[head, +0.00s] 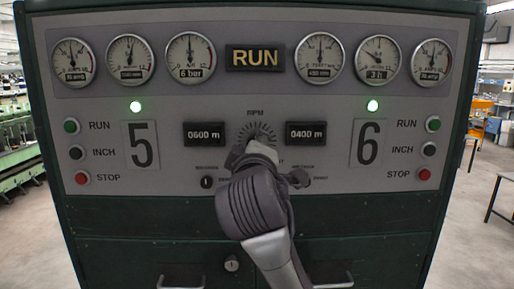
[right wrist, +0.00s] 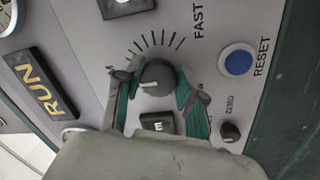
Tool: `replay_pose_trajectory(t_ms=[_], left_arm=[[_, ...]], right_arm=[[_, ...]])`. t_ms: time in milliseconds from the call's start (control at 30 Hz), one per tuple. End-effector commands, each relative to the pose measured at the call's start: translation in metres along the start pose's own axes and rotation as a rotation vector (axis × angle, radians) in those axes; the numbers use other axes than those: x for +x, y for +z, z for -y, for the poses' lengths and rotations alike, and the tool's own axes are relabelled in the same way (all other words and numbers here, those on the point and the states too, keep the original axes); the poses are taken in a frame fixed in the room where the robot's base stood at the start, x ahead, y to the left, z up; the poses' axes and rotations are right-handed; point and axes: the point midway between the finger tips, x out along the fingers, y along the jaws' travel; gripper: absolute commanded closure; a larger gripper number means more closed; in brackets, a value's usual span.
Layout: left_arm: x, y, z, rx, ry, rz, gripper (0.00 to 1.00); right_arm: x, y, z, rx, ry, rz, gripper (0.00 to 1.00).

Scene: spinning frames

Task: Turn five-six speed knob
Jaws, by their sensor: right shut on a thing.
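The five-six speed knob (right wrist: 157,74) is dark and round with a white pointer mark, below a fan of black scale lines on the grey panel in the right wrist view. My right gripper (right wrist: 156,82) has its green-sided fingers on either side of the knob, shut on it. In the head view my right gripper (head: 262,150) reaches up to the RPM scale (head: 256,131) at the panel's middle, between the numbers 5 and 6. There the gripper and wrist hide the knob. My left gripper is not in view.
A blue RESET button (right wrist: 238,60) and a small ZERO knob (right wrist: 230,131) sit close beside my gripper. Displays reading 0600 m (head: 205,133) and 0400 m (head: 306,133) flank the scale. Gauges line the top; RUN, INCH and STOP buttons stand at both sides.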

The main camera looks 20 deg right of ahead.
Motion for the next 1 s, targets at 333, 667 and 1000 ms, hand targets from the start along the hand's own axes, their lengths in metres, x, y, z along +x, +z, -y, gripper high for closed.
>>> replay_pose_trajectory(t_ms=[333, 667, 1000], left_arm=[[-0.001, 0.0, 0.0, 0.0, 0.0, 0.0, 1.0], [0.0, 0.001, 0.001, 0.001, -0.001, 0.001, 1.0], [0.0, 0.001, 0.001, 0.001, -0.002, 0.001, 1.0]], right_arm=[[0.0, -0.002, -0.005, 0.003, 0.012, -0.005, 0.5], [0.0, -0.001, -0.002, 0.0, 0.005, -0.003, 0.37], [-0.041, -0.002, -0.002, 0.002, 0.005, -0.009, 0.37]])
